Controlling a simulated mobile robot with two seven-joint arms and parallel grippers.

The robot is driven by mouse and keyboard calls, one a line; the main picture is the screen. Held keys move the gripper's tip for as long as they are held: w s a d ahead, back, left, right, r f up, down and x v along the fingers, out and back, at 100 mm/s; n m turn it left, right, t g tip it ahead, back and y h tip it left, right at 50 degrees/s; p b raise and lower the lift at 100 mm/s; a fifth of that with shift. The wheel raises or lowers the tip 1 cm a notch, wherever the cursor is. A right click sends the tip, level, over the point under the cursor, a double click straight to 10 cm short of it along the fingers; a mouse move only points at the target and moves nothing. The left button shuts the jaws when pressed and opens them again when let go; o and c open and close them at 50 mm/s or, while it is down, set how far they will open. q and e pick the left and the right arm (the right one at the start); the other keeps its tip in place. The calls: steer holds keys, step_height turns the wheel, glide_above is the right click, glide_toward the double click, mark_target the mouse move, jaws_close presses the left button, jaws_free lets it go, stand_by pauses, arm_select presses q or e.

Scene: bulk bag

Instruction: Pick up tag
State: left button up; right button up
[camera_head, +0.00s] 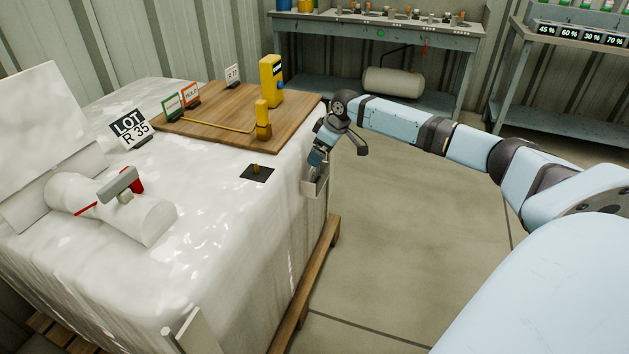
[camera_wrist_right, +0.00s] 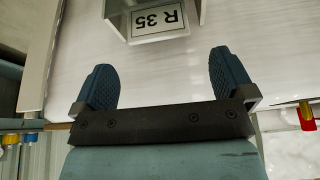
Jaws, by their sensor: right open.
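A white tag reading R 35 (camera_wrist_right: 158,22) shows upside down at the top of the right wrist view, set in a grey holder (camera_wrist_right: 117,8) on the bag's side. In the head view the grey holder (camera_head: 316,186) hangs near the top edge of the white bulk bag (camera_head: 230,230); the tag's face is not visible there. My left gripper is not in view.
A LOT R 35 sign (camera_head: 131,130) stands on the bag. A wooden board (camera_head: 215,108) carries a yellow device (camera_head: 271,80), an R 17 card (camera_head: 232,75), and green and orange cards. A dark square plate (camera_head: 257,173) lies nearby. The floor (camera_head: 400,220) to the right is clear.

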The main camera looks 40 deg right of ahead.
steer(key=b, duration=0.3)
glide_above(317, 180)
step_height(317, 180, down, 5)
steer(key=shift+f, duration=0.2)
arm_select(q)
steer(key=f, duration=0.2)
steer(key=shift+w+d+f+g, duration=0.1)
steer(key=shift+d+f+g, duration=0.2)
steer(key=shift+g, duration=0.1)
arm_select(e)
steer(key=c, duration=1)
